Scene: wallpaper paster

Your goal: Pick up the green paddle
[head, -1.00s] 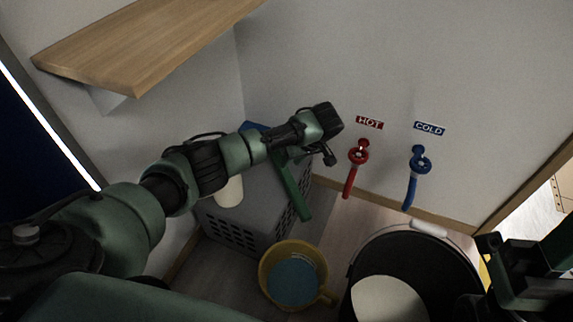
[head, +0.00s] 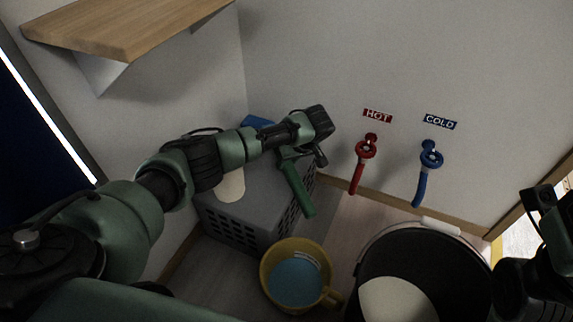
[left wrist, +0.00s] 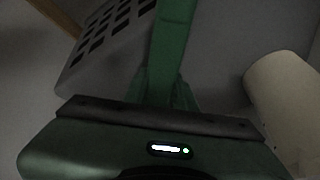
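The green paddle (head: 298,188) lies at the grey crate's right side, its long green end sloping down toward the floor. My left gripper (head: 304,154) is right above its upper end. One dark finger shows to the right, apart from the paddle, so the gripper looks open; the other finger is hard to make out. In the left wrist view the paddle (left wrist: 172,50) runs up from the gripper body, which hides its near part. I see no firm hold on it. My right gripper (head: 545,235) is partly in view at the right edge, its fingers unclear.
The grey crate (head: 262,218) stands against the wall, with a pale cylinder (head: 231,187) on it. A yellow bucket (head: 268,262) and a large black bucket (head: 365,250) stand in front. Red (head: 356,180) and blue (head: 420,188) taps hang on the wall. A wooden shelf (head: 130,25) is upper left.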

